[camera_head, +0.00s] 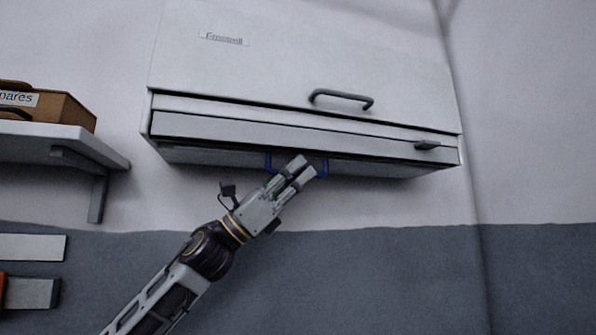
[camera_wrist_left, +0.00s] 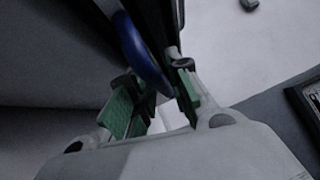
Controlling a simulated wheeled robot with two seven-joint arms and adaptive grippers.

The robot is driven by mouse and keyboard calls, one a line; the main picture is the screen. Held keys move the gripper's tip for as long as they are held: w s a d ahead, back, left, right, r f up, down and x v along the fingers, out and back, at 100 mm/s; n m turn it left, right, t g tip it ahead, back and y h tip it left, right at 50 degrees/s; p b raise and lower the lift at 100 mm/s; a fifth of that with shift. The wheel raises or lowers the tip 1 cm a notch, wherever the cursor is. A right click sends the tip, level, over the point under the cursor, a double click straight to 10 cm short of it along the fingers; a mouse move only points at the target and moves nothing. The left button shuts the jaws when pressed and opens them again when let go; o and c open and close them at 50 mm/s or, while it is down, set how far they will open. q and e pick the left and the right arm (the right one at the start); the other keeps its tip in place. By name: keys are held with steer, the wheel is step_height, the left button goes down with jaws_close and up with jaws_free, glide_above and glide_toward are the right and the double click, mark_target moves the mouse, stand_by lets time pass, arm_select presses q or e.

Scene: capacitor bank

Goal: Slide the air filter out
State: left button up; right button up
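A white wall-mounted unit (camera_head: 300,45) fills the upper middle of the head view. A blue handle (camera_head: 323,170) shows at its underside, partly hidden by my left gripper (camera_head: 301,170). I take this handle to be the air filter's; the filter body cannot be told apart in the dark slot. In the left wrist view the blue handle (camera_wrist_left: 143,52) reaches down between the green finger pads of my left gripper (camera_wrist_left: 155,102). The pads stand apart with a gap showing, so the gripper is open around the handle. My right gripper is out of view.
The unit has a grey bar handle (camera_head: 341,98) on its front cover and a small dark latch (camera_head: 427,145) on the lower strip. A wall shelf (camera_head: 60,131) with a brown box (camera_head: 68,109) stands at the left. The wall below the unit is clear at right.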

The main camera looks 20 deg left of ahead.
arm_select(q)
jaws_close()
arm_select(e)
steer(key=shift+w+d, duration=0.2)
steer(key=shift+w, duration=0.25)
arm_select(q)
steer(key=shift+w+f, duration=0.1)
steer(key=shift+f, duration=0.1)
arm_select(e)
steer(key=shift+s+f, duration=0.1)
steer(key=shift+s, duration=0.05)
